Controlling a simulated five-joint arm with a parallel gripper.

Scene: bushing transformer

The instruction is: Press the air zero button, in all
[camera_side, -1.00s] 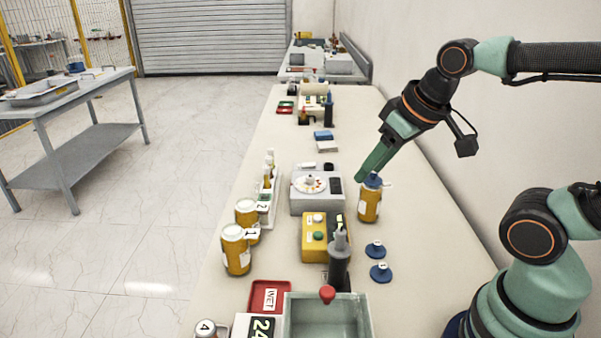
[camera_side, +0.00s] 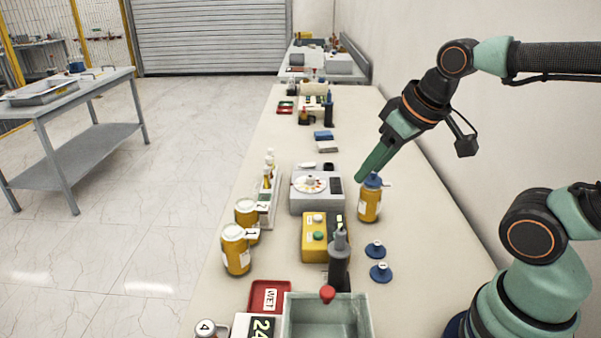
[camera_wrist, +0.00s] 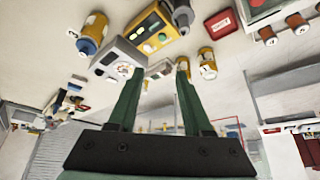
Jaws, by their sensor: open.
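A yellow box (camera_side: 313,246) with a white button (camera_side: 314,218) and a green button (camera_side: 318,236) stands mid-bench in the side view. The yellow box also shows upside down at the top of the wrist view (camera_wrist: 139,32). The button labels are too small to read, so I cannot tell which is air zero. My gripper (camera_side: 360,175) is above the bench, behind and to the right of the box, by the blue-capped amber bottle. In the wrist view, the two green fingers of my gripper (camera_wrist: 159,70) are apart with nothing held between them.
The amber bottle (camera_side: 368,204) stands close below my gripper. A grey device with a round dial (camera_side: 310,200) is behind the yellow box. A dark upright handle (camera_side: 339,262) is in front. Amber jars (camera_side: 236,253) stand left, and blue discs (camera_side: 380,272) lie right.

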